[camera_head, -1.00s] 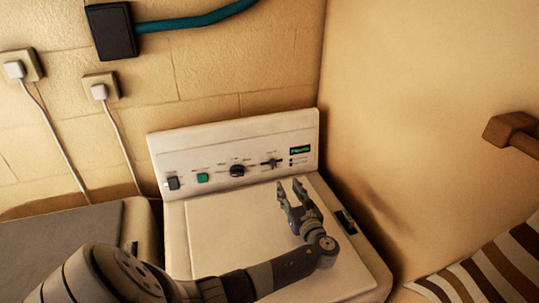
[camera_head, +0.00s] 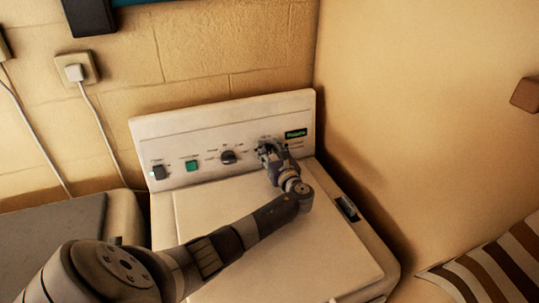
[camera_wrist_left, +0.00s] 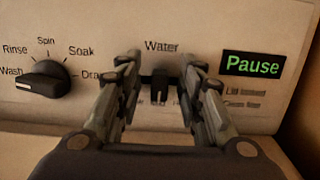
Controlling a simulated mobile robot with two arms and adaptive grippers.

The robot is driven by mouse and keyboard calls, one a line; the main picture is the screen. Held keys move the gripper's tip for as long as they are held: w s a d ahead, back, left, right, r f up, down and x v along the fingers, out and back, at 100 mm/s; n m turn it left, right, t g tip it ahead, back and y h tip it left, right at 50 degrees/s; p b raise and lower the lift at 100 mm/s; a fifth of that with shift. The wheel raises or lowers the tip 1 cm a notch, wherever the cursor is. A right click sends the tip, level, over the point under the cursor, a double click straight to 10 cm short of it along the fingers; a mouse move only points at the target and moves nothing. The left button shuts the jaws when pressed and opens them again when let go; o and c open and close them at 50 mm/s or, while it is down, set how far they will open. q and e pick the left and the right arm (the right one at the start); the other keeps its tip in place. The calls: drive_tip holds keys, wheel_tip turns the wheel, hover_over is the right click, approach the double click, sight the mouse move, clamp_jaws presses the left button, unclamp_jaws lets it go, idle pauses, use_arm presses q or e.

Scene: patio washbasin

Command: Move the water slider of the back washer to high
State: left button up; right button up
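The back washer (camera_head: 230,220) is a white machine with an upright control panel (camera_head: 205,130) at its rear. In the left wrist view the water slider (camera_wrist_left: 160,84) is a dark knob under the word "Water". It stands between the fingers of my left gripper (camera_wrist_left: 160,75), which are open on either side of it; its labels below are mostly hidden, so its exact setting is unclear. In the head view my left gripper (camera_head: 265,146) is at the panel and hides the slider. My right gripper is not in view.
The panel also has a round cycle knob (camera_wrist_left: 45,82), a green button (camera_head: 192,166), a dark switch (camera_head: 158,172) and a green "Pause" display (camera_wrist_left: 252,65). A wall stands close on the right. A second machine (camera_head: 60,240) is at left.

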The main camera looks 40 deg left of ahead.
use_arm(q)
drive_tip(key=shift+r, duration=0.15)
drive_tip(key=shift+c, duration=0.6)
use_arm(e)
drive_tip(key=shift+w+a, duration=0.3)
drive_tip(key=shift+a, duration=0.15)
use_arm(q)
clamp_jaws()
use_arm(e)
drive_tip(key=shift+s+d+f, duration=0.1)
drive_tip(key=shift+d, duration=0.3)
use_arm(q)
drive_tip(key=shift+w+d+f+b, duration=0.1)
drive_tip(key=shift+w+d+b, duration=0.2)
drive_tip(key=shift+w+b, duration=0.3)
drive_tip(key=shift+w+d+f+b, duration=0.1)
drive_tip(key=shift+w+d+b, duration=0.25)
drive_tip(key=shift+w, duration=0.3)
drive_tip(key=shift+w+d+r, duration=0.1)
drive_tip(key=shift+w, duration=0.2)
drive_tip(key=shift+r, duration=0.1)
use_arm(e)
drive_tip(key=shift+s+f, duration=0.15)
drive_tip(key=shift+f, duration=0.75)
use_arm(q)
drive_tip(key=shift+c, duration=0.2)
unclamp_jaws()
drive_tip(key=shift+o, duration=0.8)
drive_tip(key=shift+w+d, duration=0.1)
drive_tip(key=shift+d, duration=0.05)
